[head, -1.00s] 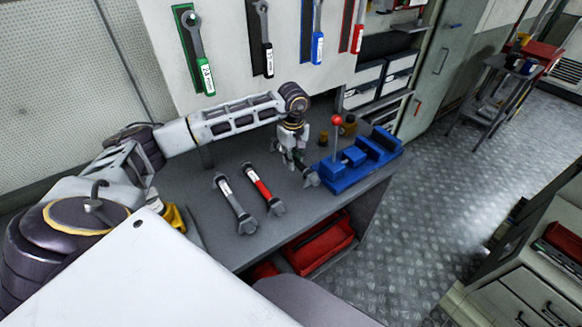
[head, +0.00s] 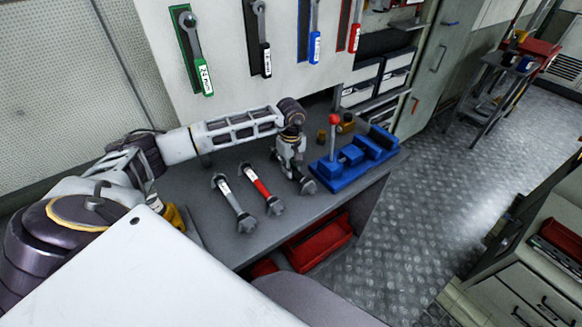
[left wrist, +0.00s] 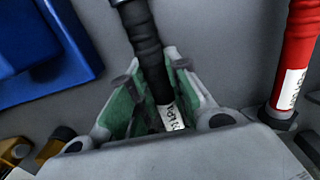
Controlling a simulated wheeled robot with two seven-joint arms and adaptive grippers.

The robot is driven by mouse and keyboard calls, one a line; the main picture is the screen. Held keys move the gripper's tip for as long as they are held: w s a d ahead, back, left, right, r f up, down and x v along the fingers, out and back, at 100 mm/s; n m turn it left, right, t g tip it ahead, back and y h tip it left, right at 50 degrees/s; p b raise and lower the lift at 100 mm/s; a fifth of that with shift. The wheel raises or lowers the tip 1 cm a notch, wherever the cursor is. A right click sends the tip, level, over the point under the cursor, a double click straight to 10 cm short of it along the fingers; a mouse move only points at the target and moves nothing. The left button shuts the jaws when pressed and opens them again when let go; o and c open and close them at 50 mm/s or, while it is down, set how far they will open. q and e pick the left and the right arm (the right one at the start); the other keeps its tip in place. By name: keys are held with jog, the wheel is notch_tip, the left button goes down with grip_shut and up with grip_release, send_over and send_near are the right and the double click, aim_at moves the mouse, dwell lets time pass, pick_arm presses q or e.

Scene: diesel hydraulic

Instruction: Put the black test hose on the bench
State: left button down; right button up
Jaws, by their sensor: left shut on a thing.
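The black test hose (left wrist: 147,50) has a white label and shows in the left wrist view between the green-lined fingers of my left gripper (left wrist: 152,72). My left gripper is shut on it. In the head view my left gripper (head: 291,166) is low over the bench (head: 200,180), just left of the blue vise. The hose's near end fitting (head: 308,186) shows below the gripper; most of the hose is hidden by the gripper. I cannot tell whether the hose touches the bench. My right gripper is not in view.
A red hose (head: 262,188) and a grey hose (head: 232,203) lie on the bench left of the gripper. A blue vise (head: 347,172) with a red-knobbed lever stands to the right. Small brass-coloured parts (head: 346,123) sit behind it. A red bin (head: 318,242) is below the bench.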

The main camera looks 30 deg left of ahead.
pick_arm(q)
jog(key=shift+f, duration=0.15)
jog(key=c, duration=1.3)
grip_release()
jog(key=shift+c, duration=0.2)
jog(key=shift+r, duration=0.3)
notch_tip(320, 180, up, 12)
jog(key=b, duration=0.2)
jog(key=shift+f, duration=0.15)
